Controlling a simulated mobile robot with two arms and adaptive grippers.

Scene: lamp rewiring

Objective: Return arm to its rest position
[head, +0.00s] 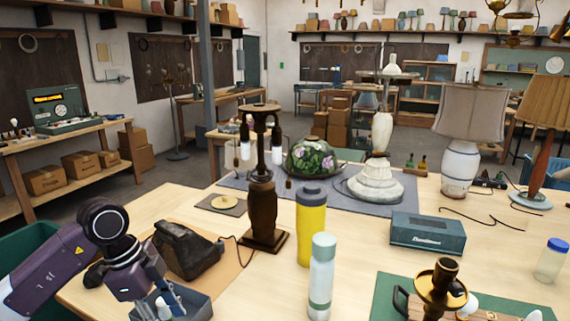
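My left arm comes in from the lower left. Its gripper (160,298) points down over a small grey tray (199,304) at the near left of the table. White and light blue shapes show around the fingers, and I cannot tell whether they are open or shut. My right arm and gripper are not in view.
A brown lamp base (262,205), yellow bottle (310,228) and pale green bottle (321,275) stand further right. A blue-grey box (427,233) lies beyond them. A green bin (28,240) is at far left.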

